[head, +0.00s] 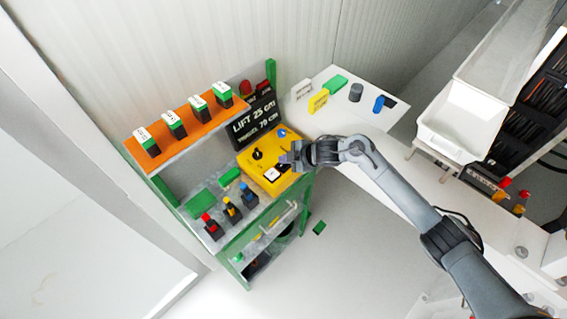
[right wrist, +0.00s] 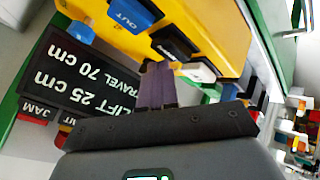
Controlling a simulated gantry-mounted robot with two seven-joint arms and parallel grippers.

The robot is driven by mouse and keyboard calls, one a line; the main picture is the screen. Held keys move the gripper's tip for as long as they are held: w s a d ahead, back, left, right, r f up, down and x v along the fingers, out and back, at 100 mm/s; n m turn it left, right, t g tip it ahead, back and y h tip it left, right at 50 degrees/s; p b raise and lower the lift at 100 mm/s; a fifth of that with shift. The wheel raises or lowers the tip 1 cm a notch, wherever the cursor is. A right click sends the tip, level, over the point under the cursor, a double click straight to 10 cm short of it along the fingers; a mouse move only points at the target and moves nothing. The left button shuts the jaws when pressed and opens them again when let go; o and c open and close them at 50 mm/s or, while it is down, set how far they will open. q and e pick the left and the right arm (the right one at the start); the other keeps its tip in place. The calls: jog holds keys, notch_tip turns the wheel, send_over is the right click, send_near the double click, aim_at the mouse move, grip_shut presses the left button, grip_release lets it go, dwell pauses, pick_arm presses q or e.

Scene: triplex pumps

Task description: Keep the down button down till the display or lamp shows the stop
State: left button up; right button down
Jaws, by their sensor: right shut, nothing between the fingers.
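The yellow control box (head: 248,161) sits on the green-framed stand; it also fills the top of the right wrist view (right wrist: 225,30). That view shows a blue button marked OUT (right wrist: 130,14), a black button (right wrist: 174,42) and a white button (right wrist: 198,71). I cannot read which one is down. The black display (head: 246,128) reads LIFT 25 cm, TRAVEL 70 cm. My right gripper (head: 287,158) is shut and empty over the box; its fingertips (right wrist: 156,66) are beside the black and white buttons. Whether they touch or press one is unclear. My left gripper is not in view.
An orange shelf (head: 186,133) with several green-and-black blocks is at the left. Red lamps (head: 246,87) are behind the display. A white table (head: 325,120) is at the right.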

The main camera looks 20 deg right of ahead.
jog(key=shift+f, duration=0.2)
dwell(0.3)
jog(key=shift+f+b, duration=0.3)
jog(key=shift+f, duration=0.05)
dwell(0.8)
dwell(0.7)
dwell(0.7)
jog(key=shift+r, duration=0.15)
dwell(0.5)
jog(key=shift+r+p, duration=0.2)
jog(key=shift+p, duration=0.15)
jog(key=shift+r+p, duration=0.55)
jog(key=shift+p, duration=0.05)
jog(key=shift+r, duration=0.1)
